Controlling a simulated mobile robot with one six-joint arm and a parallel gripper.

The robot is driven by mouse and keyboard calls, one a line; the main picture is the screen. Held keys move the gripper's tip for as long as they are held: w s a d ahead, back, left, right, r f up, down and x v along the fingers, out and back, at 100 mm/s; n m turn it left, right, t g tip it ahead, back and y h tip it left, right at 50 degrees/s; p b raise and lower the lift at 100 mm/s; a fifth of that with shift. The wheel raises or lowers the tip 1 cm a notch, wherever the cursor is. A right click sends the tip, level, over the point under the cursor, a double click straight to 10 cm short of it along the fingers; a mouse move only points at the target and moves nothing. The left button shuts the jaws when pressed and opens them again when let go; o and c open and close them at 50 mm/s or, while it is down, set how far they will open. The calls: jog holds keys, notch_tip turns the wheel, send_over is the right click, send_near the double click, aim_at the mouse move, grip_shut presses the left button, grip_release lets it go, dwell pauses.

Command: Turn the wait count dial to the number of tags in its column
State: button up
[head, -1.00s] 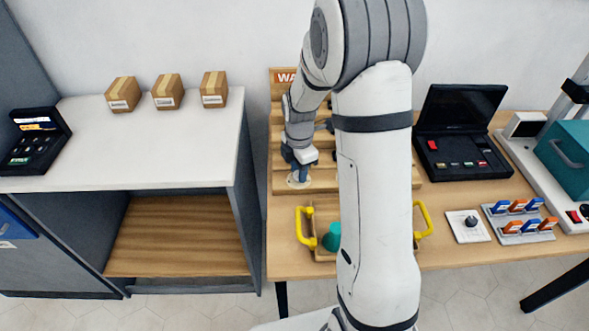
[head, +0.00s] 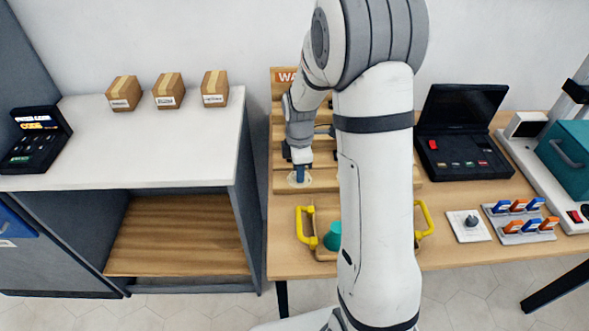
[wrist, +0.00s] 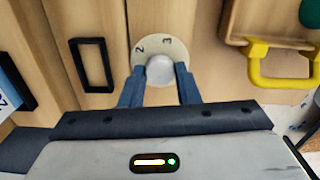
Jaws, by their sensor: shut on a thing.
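The wait count dial is a pale disc (wrist: 177,49) with a light round knob (wrist: 159,70) at its middle, seen in the wrist view. The numbers 2 and 3 show on its far rim; the rest of the rim is hidden by my gripper. My gripper (wrist: 159,82) has its two blue fingers closed on either side of the knob. In the head view my gripper (head: 299,174) is down at the dial (head: 291,182), at the front left of the wooden board (head: 283,150). My arm covers much of the board, and the tags cannot be counted.
A tray with yellow handles (head: 304,226) and a teal cup (head: 333,236) stands in front of the board. A black case (head: 455,165), a small knob plate (head: 468,226) and a rack of blue and orange pieces (head: 520,238) are to the right.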

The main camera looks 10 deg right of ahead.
jog(key=m, duration=0.5)
jog(key=shift+w+d+r+m, duration=0.15)
jog(key=shift+w+m, duration=0.1)
jog(key=shift+m, duration=0.05)
jog(key=m, duration=1.2)
jog(key=shift+m+b, duration=0.3)
jog(key=m, duration=0.5)
jog(key=shift+m, duration=0.4)
jog(key=o, duration=1)
jog(key=shift+s, duration=0.15)
jog(key=shift+c, duration=0.2)
notch_tip(320, 180, up, 8)
jog(key=shift+f+p, duration=0.2)
jog(key=shift+p, duration=0.1)
